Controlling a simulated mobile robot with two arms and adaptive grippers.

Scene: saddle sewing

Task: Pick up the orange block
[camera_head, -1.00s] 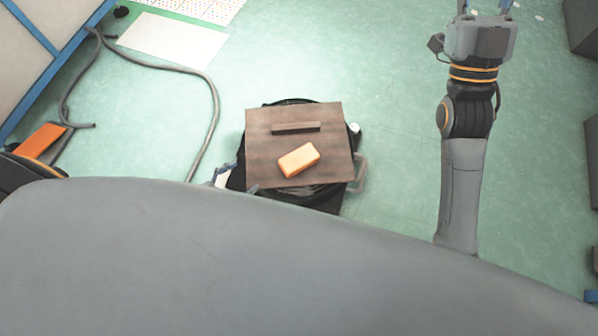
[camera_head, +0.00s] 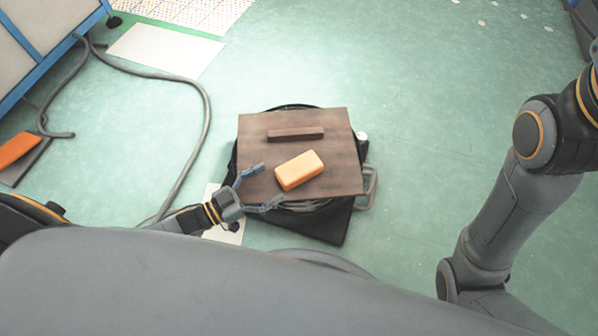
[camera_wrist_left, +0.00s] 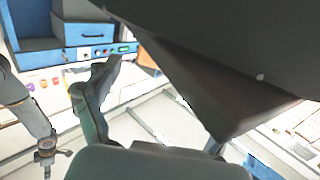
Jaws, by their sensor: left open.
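My left gripper (camera_head: 268,187) is at the board's front left edge, just left of the block. Its fingers are spread and point toward the block, with nothing between them. I cannot tell its exact height above the board. In the left wrist view a dark brown surface fills the upper right, and the orange block does not show. My right arm enters at the right of the head view; its gripper is out of frame.
The board rests on a black support (camera_head: 330,222) with a grey handle (camera_head: 368,188) at its right. A grey hose (camera_head: 205,125) lies on the floor at left, near a blue-framed cabinet (camera_head: 45,38). The green floor behind the board is clear.

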